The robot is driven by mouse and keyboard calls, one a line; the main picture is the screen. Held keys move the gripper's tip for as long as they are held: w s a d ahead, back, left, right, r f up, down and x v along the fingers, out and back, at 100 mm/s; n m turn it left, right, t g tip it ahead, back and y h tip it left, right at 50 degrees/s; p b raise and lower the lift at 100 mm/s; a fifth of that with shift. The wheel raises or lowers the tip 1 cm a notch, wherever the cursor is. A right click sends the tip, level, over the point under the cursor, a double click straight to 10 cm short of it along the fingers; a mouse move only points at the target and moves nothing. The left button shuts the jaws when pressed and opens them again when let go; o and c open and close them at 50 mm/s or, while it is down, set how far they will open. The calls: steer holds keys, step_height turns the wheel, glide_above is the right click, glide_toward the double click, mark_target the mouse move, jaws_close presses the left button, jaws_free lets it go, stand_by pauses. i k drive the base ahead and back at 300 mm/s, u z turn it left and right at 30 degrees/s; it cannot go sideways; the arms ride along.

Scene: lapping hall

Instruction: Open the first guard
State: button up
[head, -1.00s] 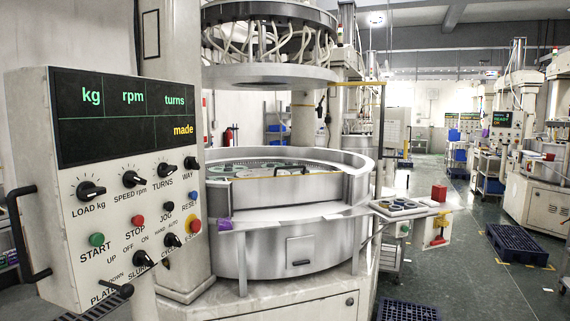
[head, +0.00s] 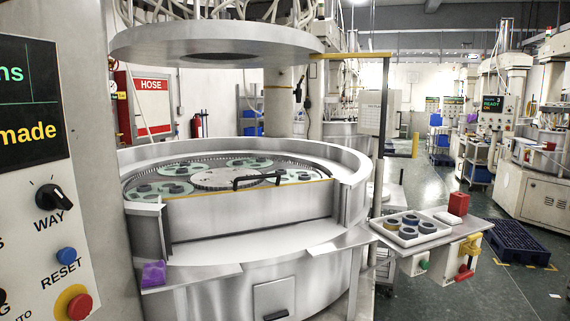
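The guard (head: 250,212) is a pale metal panel with a yellow top edge and a black handle (head: 256,180). It stands upright across the front opening of the round metal tub (head: 350,190) of the lapping machine, so it looks shut. Behind it lie several green carriers (head: 163,190) with dark round parts around a pale centre disc. The upper plate (head: 215,45) hangs raised above the tub. My gripper is in neither the head view now nor the earlier one.
The control panel (head: 40,180) stands close at left. A purple cloth (head: 153,274) lies on the front ledge. A side shelf (head: 462,224) at right holds a white tray (head: 386,233) with ring parts and a red box (head: 458,204). Green floor is open beyond, near a dark blue pallet (head: 518,243).

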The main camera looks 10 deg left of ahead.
mark_target(195, 216)
steer(key=u, duration=0.35)
steer(key=i, duration=1.2)
steer(key=u, duration=0.65)
steer(key=k, duration=0.8)
steer(key=u, duration=0.25)
steer(key=i, duration=0.8)
